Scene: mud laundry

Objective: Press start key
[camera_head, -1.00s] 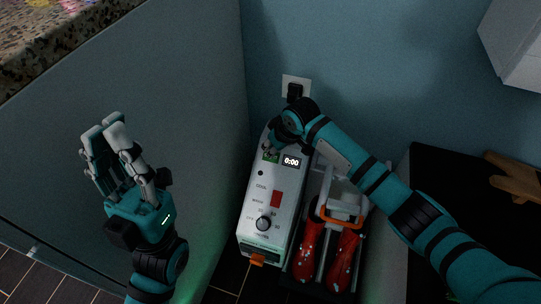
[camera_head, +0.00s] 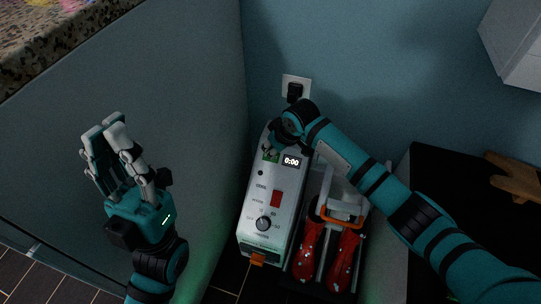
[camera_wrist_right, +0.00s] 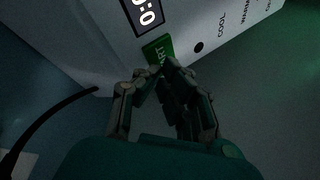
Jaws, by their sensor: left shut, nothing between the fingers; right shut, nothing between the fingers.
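The white machine (camera_head: 254,215) stands on the floor against the wall, with a lit display reading 0:00 (camera_head: 291,161). The green start key (camera_wrist_right: 158,48) shows beside the display in the right wrist view, its lower part covered by my fingertips. My right gripper (camera_head: 268,152) is shut and empty at the green key, largely hidden by its own wrist in the head view. In the right wrist view my right gripper (camera_wrist_right: 160,74) has its fingertips at the key's edge; I cannot tell if they press it. My left gripper (camera_head: 106,130) is shut and empty, raised at the left.
A wall outlet (camera_head: 296,88) is behind. A grey panel (camera_head: 190,110) borders the left side.

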